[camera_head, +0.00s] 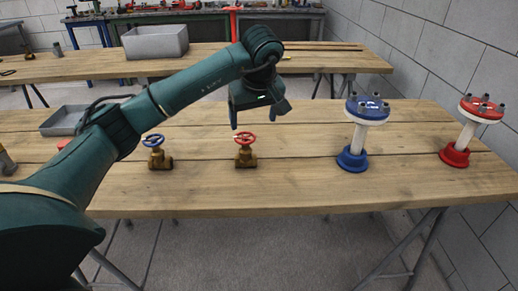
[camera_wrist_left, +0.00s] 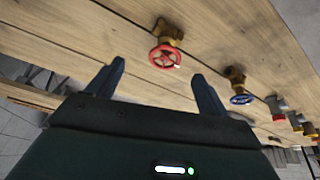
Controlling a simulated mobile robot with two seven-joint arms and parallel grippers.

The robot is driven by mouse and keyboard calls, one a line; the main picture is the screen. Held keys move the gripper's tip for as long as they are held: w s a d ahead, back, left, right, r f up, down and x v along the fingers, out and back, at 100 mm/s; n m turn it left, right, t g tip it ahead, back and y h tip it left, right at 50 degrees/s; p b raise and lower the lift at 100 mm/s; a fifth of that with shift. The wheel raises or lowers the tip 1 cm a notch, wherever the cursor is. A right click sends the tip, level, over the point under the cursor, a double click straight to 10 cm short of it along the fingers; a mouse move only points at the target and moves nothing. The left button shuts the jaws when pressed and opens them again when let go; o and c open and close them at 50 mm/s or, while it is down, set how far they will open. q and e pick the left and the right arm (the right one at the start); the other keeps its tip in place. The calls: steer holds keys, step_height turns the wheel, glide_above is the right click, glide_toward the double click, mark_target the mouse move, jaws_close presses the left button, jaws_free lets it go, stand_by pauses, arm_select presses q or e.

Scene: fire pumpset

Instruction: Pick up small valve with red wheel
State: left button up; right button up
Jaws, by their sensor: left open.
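The small brass valve with a red wheel (camera_head: 245,149) stands upright on the near wooden table, around the middle in the head view. It also shows in the left wrist view (camera_wrist_left: 165,56), above and between my fingertips. My left gripper (camera_head: 258,119) is open and empty, above the table and over the red-wheeled valve in the picture; the two are apart. Its two fingers show spread in the left wrist view (camera_wrist_left: 157,70). A similar brass valve with a blue wheel (camera_head: 155,150) stands to the left. My right gripper is not in view.
A blue flanged pipe stand (camera_head: 357,130) and a red one (camera_head: 467,130) stand on the right of the near table (camera_head: 300,195). A grey tray (camera_head: 75,121) lies at the left behind my arm. A grey bin (camera_head: 155,43) sits on the far table. The front middle is clear.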

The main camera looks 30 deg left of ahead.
mark_target(245, 135)
arm_select(q)
steer(key=shift+y, duration=0.3)
steer(key=x, duration=0.3)
steer(key=a+x, duration=0.1)
steer(key=x, duration=0.3)
steer(key=shift+a+r, duration=0.15)
steer(key=shift+r, duration=0.1)
steer(key=shift+x, duration=2.85)
steer(key=shift+w+a, duration=0.1)
steer(key=shift+c, duration=0.6)
steer(key=shift+r, duration=0.1)
jaws_close()
